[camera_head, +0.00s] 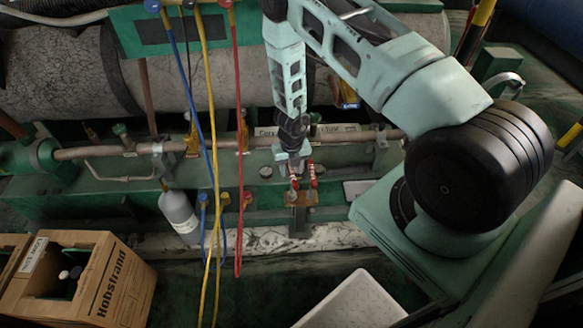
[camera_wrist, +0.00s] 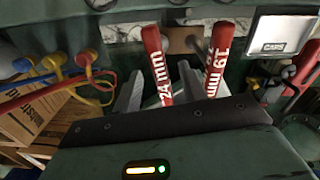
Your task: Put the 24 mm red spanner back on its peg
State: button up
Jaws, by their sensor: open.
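The 24 mm red spanner (camera_wrist: 157,65) stands between the two fingers of my gripper (camera_wrist: 161,72) in the wrist view, its white label facing me. The fingers are open, with a gap visible beside the handle. The 19 mm red spanner (camera_wrist: 217,62) is just right of the right finger. Both spanners are at a brown peg bracket (camera_wrist: 183,40), which also shows in the head view (camera_head: 300,199). There the 24 mm spanner (camera_head: 294,181) is directly below my gripper (camera_head: 293,166). The peg contact is too small to make out.
Blue, yellow and red hoses (camera_head: 211,130) hang left of my arm. A grey cylinder (camera_head: 180,215) stands beside them. A cardboard box (camera_head: 110,285) is at the lower left. A pipe (camera_head: 220,145) runs behind the bracket. A CARDS holder (camera_wrist: 280,32) is right of the spanners.

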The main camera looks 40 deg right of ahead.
notch_tip(320, 180, up, 17)
jog(key=p, duration=0.5)
jog(key=shift+r, duration=0.2)
jog(key=shift+s, duration=0.1)
jog(key=s+a+r+n+g+y+p, duration=0.15)
jog(key=s+a+r+n, duration=0.25)
jog(key=a+r+n, duration=0.6)
jog(key=s+a+r+n+t+y, duration=0.15)
jog(key=s+a+r+n, duration=0.25)
jog(key=a+r+n, duration=0.6)
jog(key=s+a+r+n, duration=0.1)
jog(key=s+r+n, duration=0.2)
jog(key=n, duration=0.6)
jog(key=s+a+r+n+h+p, duration=0.1)
jog(key=s+a+r+n, duration=0.1)
jog(key=s+n, duration=0.6)
jog(key=s+a+r+n+h, duration=0.1)
jog(key=s+r+n, duration=0.4)
jog(key=n, duration=0.6)
jog(key=shift+s+a, duration=0.2)
jog(key=shift+a, duration=0.1)
